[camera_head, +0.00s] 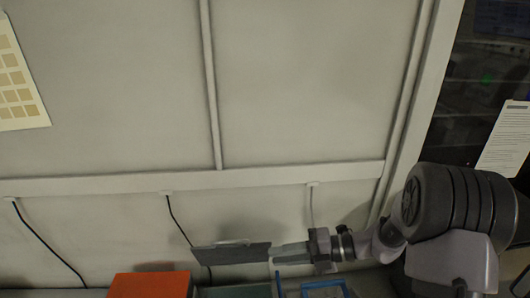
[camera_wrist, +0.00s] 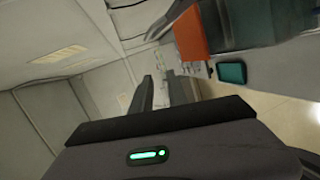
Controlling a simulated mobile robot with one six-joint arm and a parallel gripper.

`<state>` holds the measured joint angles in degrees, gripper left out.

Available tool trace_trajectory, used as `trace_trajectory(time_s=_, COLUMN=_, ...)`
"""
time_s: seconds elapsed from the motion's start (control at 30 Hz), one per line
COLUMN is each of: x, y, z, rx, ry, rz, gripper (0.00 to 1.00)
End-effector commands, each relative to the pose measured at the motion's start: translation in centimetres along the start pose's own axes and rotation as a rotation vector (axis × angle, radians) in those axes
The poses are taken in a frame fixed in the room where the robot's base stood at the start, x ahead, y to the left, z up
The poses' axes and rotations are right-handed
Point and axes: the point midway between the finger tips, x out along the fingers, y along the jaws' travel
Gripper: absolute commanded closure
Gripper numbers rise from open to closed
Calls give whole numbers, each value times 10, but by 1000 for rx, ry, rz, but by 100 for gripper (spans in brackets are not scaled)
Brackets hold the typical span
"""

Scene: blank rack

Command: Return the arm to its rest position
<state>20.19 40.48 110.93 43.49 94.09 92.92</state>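My gripper (camera_head: 272,253) is at the lower middle of the head view, reaching left from my arm at the right. In the wrist view its two dark fingers (camera_wrist: 160,88) stand apart with a gap between them, and I see nothing held there.
An orange box (camera_head: 150,286) is at the bottom left, also in the wrist view (camera_wrist: 190,35). A blue-framed item (camera_head: 322,287) is below my gripper. A teal item (camera_wrist: 232,73) shows in the wrist view. A pale panelled wall (camera_head: 300,90) with hanging cables stands behind.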

Motion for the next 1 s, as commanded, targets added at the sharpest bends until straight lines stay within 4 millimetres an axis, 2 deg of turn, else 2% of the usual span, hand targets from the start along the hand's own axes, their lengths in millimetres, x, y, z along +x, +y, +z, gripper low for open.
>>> trace_trajectory(time_s=0.03, x=17, y=-25, z=-25, rx=-266, ry=62, rz=-95, gripper=80)
trace_trajectory(time_s=0.1, x=25, y=-44, z=-68, rx=-712, ry=189, rz=-243, gripper=80)
trace_trajectory(time_s=0.17, x=26, y=-64, z=-102, rx=-1097, ry=317, rz=-354, gripper=80)
trace_trajectory(time_s=0.2, x=24, y=-80, z=-122, rx=-1350, ry=413, rz=-422, gripper=80)
trace_trajectory(time_s=0.3, x=14, y=-124, z=-163, rx=-1947, ry=689, rz=-575, gripper=80)
trace_trajectory(time_s=0.4, x=1, y=-159, z=-187, rx=-2408, ry=986, rz=-694, gripper=80)
trace_trajectory(time_s=0.53, x=-13, y=-181, z=-199, rx=-2739, ry=1292, rz=-791, gripper=80)
trace_trajectory(time_s=0.57, x=-15, y=-183, z=-200, rx=2700, ry=-1301, rz=780, gripper=80)
trace_trajectory(time_s=0.7, x=-20, y=-181, z=-202, rx=2597, ry=-1301, rz=751, gripper=80)
trace_trajectory(time_s=1.0, x=-21, y=-178, z=-202, rx=2605, ry=-1300, rz=753, gripper=80)
